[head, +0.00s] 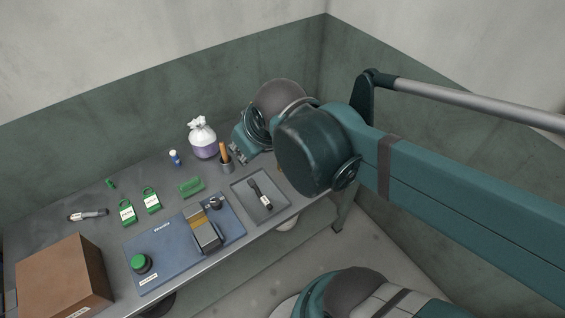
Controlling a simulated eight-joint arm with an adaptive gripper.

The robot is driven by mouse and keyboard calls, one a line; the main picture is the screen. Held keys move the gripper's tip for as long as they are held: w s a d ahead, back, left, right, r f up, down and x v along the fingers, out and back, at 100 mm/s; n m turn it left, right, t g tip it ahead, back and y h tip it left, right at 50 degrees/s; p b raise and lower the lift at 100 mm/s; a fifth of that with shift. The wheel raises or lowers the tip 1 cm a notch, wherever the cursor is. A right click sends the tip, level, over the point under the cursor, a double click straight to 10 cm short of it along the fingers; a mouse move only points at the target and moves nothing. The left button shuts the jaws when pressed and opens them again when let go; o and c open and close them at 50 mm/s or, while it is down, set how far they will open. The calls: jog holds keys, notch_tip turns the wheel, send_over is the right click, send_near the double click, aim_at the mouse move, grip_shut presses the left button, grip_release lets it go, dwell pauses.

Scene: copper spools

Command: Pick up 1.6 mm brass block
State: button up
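My gripper (239,154) is in the head view, above the back right of the grey bench, beside the brush cup. Its fingers are small and partly turned away, so I cannot tell if they are open or shut. No 1.6 mm marking is readable. A block with a brass-coloured top (205,222) and grey front sits on the blue plate; I cannot tell if it is the brass block. A small orange-brown bit (281,170) shows at the edge of my arm, mostly hidden by it. My gripper is apart from the block on the plate.
The blue plate (165,264) also carries a green knob (140,263). A grey tray (276,208) holds a black tool (260,194).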

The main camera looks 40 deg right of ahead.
jog(key=w+d+f+n+g+h+b, duration=0.2)
jog(key=w+d+f+n, duration=0.4)
jog(key=f, duration=0.5)
jog(key=w+d+f+n+g+h+b, duration=0.2)
jog(key=w+d+f+n+b, duration=0.1)
jog(key=w+d+f+n, duration=0.4)
jog(key=shift+d+f+n+g, duration=0.4)
jog(key=shift+d+f+n, duration=1)
jog(key=shift+d+f, duration=0.85)
jog(key=shift+d+r, duration=0.1)
jog(key=shift+r, duration=0.1)
jog(key=shift+f, duration=0.1)
jog(key=shift+b+x, duration=0.4)
jog(key=shift+x, duration=0.8)
jog(key=shift+b+x, duration=0.8)
jog(key=shift+x, duration=1.85)
